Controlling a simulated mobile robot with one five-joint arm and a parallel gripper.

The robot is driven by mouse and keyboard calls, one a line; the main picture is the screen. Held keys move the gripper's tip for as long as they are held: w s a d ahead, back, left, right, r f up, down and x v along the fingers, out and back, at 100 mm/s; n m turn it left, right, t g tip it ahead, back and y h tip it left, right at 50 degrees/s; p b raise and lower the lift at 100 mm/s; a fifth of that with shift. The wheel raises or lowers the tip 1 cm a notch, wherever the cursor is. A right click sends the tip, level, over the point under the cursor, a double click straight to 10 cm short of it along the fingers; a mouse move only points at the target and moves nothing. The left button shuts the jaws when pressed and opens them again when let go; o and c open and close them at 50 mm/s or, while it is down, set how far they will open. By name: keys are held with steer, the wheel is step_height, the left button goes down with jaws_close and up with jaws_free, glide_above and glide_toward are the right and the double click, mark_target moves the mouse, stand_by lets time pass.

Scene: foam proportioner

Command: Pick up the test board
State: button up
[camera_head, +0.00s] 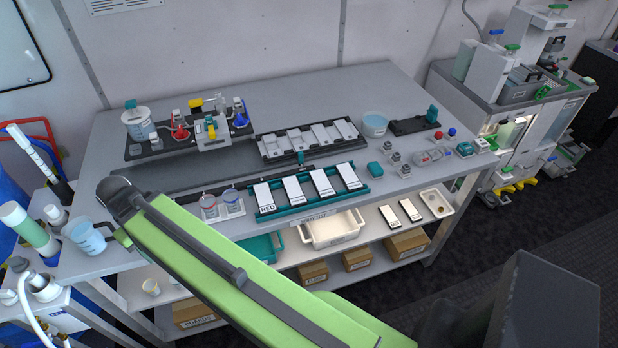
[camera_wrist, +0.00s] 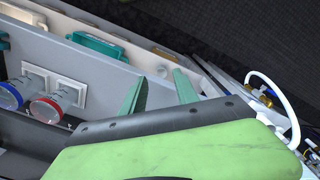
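Several white boards stand in a teal rack (camera_head: 312,200) on the bench, near its front edge; one board (camera_head: 264,198) reads "RED". Two more white labelled boards (camera_head: 403,212) lie on the shelf below. I cannot tell by a label which one is the test board. My gripper shows in the wrist view (camera_wrist: 160,92), its two green fingers apart, with nothing seen between them. In the head view my green arm reaches to the bench's left end, left of the rack; the fingers are not clear there.
Two small jars (camera_head: 219,205) stand left of the rack, also in the wrist view (camera_wrist: 50,106). A jug of blue liquid (camera_head: 86,238) is at the bench's left corner. A dark tray (camera_head: 262,150) with grey pieces lies behind the rack. A white bin (camera_head: 330,232) sits below.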

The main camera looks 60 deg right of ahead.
steer(key=shift+s+r, duration=0.1)
steer(key=shift+s, duration=0.05)
steer(key=shift+o, duration=0.7)
steer(key=shift+d, duration=0.1)
steer(key=o, duration=0.7)
steer(key=r+p, duration=0.2)
steer(key=d+r+p, duration=0.1)
steer(key=r+p, duration=0.1)
steer(key=w+r+p, duration=0.1)
steer(key=r+p, duration=0.1)
steer(key=shift+w+d+r, duration=0.1)
steer(key=shift+d+r, duration=0.1)
steer(key=shift+o, duration=0.2)
steer(key=w+d+r+m+p, duration=0.1)
steer(key=d+r+p, duration=0.4)
steer(key=r+p, duration=0.25)
steer(key=m+b, duration=0.6)
steer(key=b, duration=0.6)
glide_above(323, 182)
steer(key=f, duration=1.2)
steer(key=shift+s+a+f, duration=0.15)
steer(key=shift+s+f, duration=0.15)
steer(key=shift+f, duration=0.05)
steer(key=f+b, duration=0.5)
steer(key=shift+w+f, duration=0.1)
steer(key=shift+w, duration=0.2)
steer(key=shift+r, duration=0.2)
